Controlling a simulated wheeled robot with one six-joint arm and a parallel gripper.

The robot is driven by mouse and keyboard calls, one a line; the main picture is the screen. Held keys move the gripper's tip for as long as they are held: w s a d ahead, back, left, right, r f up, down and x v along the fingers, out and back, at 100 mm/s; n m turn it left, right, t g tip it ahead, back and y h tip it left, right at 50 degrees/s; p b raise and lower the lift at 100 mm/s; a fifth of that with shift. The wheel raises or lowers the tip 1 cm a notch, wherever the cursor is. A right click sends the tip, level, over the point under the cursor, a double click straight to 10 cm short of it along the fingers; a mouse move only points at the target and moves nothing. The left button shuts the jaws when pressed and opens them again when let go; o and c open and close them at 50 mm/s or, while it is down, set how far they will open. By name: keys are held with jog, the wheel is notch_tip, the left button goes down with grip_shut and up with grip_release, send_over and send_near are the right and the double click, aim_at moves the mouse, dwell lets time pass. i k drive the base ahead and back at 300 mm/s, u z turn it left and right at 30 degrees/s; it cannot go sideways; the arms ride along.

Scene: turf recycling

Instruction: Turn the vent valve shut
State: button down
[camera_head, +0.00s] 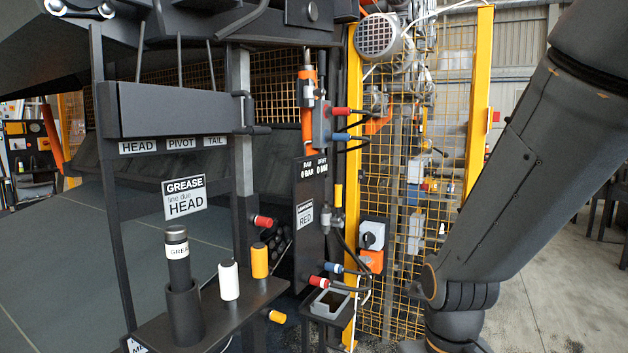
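A small valve-like fitting with an upright yellow handle (338,195) and a grey metal body (337,222) is at the right edge of a dark panel (310,250). No label names it as the vent valve, so I cannot tell for sure. The panel's readouts seem to show 0 BAR and 0 MM, and a white label (305,215) below reads RED. My dark arm comes down on the right, apart from the panel. Its end runs out of the bottom of the picture, and the gripper's fingers do not show.
Red and blue hose couplings (341,111) stick out from the panel's right side, with black hoses looping below. A shelf (225,318) holds a grease tube (178,260) and white and yellow capped cylinders. A yellow mesh guard (455,130) stands behind. Open floor (540,290) lies at right.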

aim_at(336, 218)
jog(key=z, duration=0.35)
jog(key=i, duration=0.9)
jog(key=u, duration=0.05)
